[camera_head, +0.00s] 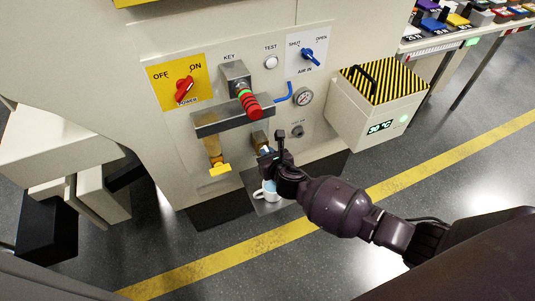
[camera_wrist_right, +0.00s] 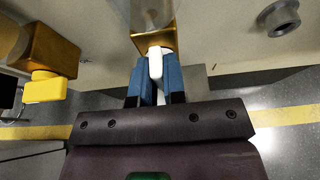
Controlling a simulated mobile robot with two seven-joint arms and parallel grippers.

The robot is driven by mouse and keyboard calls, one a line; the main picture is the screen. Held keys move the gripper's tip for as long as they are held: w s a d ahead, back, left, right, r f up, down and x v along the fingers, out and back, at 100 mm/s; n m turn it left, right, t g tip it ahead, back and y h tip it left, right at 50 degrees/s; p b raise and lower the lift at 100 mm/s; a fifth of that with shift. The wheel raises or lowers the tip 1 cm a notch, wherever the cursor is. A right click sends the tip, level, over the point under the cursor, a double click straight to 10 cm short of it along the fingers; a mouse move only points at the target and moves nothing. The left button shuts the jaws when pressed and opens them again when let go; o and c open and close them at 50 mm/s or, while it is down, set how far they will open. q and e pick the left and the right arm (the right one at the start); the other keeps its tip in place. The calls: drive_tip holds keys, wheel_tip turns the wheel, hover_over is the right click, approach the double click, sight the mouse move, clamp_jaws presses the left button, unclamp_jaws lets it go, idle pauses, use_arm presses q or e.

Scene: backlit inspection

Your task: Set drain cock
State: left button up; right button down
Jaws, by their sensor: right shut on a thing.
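A brass cock (camera_head: 258,138) sticks out low on the machine's front panel. In the right wrist view the brass body (camera_wrist_right: 155,38) ends in a white lever (camera_wrist_right: 155,63). My right gripper (camera_head: 268,154) is at this cock, and its blue fingers (camera_wrist_right: 154,82) are shut on the white lever, which points out toward the wrist. A second brass cock with a yellow handle (camera_head: 220,169) sits to the left, apart from the gripper; its yellow handle also shows in the right wrist view (camera_wrist_right: 48,88). I can read no drain label. My left gripper is not in view.
A striped-lid box (camera_head: 375,110) juts out at right.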

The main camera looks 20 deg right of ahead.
drive_tip(key=shift+m+y, duration=0.3)
drive_tip(key=shift+d+m, duration=0.15)
drive_tip(key=shift+m, duration=0.25)
drive_tip(key=shift+d+f+m+y, duration=0.1)
drive_tip(key=shift+m+y, duration=0.4)
drive_tip(key=shift+y, duration=0.1)
use_arm(q)
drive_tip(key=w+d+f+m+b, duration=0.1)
drive_tip(key=b, duration=0.4)
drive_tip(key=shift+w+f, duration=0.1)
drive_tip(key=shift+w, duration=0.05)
use_arm(e)
drive_tip(key=m+t+y, duration=0.1)
drive_tip(key=m, duration=0.2)
drive_tip(key=f+m+y, duration=0.1)
drive_tip(key=m+y, duration=0.1)
drive_tip(key=m, duration=0.2)
drive_tip(key=m+t+y, duration=0.1)
drive_tip(key=m+y, duration=0.1)
drive_tip(key=m, duration=0.1)
drive_tip(key=shift+d+f+m+t, duration=0.2)
drive_tip(key=shift+d+m+t, duration=0.1)
drive_tip(key=shift+d+m, duration=0.1)
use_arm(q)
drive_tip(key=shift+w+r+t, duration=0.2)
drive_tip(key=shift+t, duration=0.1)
use_arm(e)
drive_tip(key=shift+r+m, duration=0.1)
drive_tip(key=shift+m, duration=0.2)
